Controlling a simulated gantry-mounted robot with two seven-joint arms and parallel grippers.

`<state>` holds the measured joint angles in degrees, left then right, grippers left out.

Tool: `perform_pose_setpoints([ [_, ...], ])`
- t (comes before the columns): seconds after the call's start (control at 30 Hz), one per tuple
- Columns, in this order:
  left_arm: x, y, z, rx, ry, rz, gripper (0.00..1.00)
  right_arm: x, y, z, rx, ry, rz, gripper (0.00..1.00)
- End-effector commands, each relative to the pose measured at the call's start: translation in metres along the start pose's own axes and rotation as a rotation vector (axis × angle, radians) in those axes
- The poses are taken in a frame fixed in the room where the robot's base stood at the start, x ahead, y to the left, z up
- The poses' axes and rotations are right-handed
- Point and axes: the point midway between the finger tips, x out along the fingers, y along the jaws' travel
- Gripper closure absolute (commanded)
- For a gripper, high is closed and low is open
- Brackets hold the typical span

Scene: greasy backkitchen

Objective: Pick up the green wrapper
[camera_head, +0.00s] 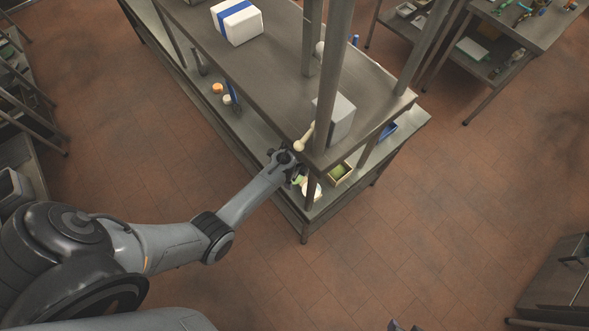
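My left arm reaches in from the left to the near corner of the steel table. My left gripper (297,173) is at the edge of its lower shelf, and its fingers are too small and dark to show whether they are open or shut. A small green item (338,171), possibly the green wrapper, lies in a tan box (345,178) on the lower shelf, just right of the gripper. A white rounded item (312,188) sits beside the gripper, with a bit of green at its edge. My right gripper cannot be made out.
The table's upper shelf (270,65) overhangs the lower one, with upright posts (333,75) at its right. A pale club-shaped item (304,137) and a grey box (341,120) stand near the corner. A blue-banded white box (237,21) is farther back.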

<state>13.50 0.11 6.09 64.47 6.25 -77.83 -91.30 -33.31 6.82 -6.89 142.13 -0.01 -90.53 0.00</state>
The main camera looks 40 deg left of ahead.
Motion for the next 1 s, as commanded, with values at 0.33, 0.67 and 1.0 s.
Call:
perform_pose_setpoints([
  [0.33, 0.0004, 0.0001, 0.0, 0.001, 0.0, 0.0, 0.0, -0.0002, 0.0016, -0.0001, -0.006, 0.0, 0.005, 0.57],
  [0.67, 0.0042, 0.0001, 0.0, 0.0, 0.0, 0.0, 0.0, -0.0011, 0.0008, -0.0007, -0.002, 0.0, 0.002, 0.57],
  [1.0, 0.0047, 0.0, -0.0001, 0.0, 0.0, 0.0, 0.02, -0.0012, -0.0006, -0.0012, 0.004, 0.001, -0.002, 0.57],
])
